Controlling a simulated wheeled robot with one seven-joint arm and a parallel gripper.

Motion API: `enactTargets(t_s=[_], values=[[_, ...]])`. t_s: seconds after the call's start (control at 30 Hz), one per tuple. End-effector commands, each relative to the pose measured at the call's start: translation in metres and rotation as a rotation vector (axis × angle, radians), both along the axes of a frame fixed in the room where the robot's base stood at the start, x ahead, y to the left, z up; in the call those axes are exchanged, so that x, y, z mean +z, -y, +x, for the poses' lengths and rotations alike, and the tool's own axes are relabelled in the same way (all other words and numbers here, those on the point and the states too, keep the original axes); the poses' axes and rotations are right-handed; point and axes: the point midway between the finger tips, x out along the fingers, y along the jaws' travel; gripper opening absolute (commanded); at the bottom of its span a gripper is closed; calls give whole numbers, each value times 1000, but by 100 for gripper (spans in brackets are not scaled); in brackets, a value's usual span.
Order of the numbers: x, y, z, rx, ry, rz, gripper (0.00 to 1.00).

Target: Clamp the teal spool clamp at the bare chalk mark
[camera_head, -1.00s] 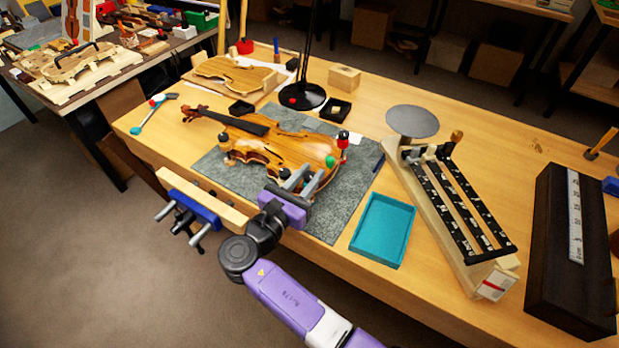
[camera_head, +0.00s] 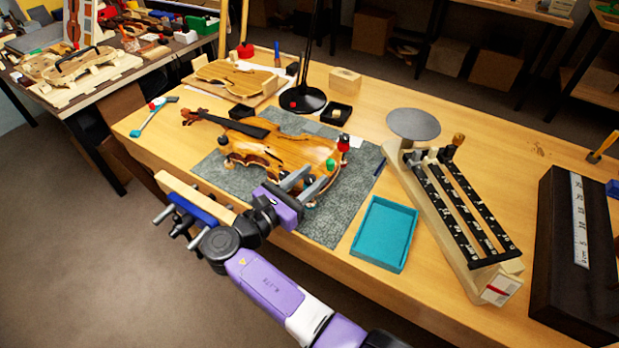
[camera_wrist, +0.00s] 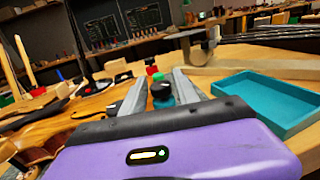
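The violin (camera_head: 285,150) lies on the grey mat (camera_head: 213,172), its neck to the left. A green-topped clamp (camera_head: 330,165) and a red clamp with a dark top (camera_head: 343,146) stand at its right end; a green top (camera_wrist: 157,76) and a red one (camera_wrist: 151,66) show beyond the fingers in the wrist view. My gripper (camera_head: 306,182) is at the violin's near right edge. In the wrist view, a teal spool clamp with a dark top (camera_wrist: 163,98) stands upright between the fingers, with apparent gaps on both sides. I cannot make out a bare chalk mark.
A teal tray (camera_head: 384,233) lies right of the mat and appears empty. A scale with a round plate (camera_head: 413,123) stands beyond it. A black lamp base (camera_head: 303,100) is behind the violin. A wooden vise jaw (camera_head: 195,196) juts from the front edge.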

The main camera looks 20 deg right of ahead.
Motion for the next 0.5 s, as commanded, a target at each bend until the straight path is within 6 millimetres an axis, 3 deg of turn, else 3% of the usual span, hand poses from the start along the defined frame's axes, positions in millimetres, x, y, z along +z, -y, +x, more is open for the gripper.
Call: enactTargets(t_s=[0.3,0.5], values=[[0,-3,-1,1,0,0,36],[-1,-26,-12,5,0,0,36]])
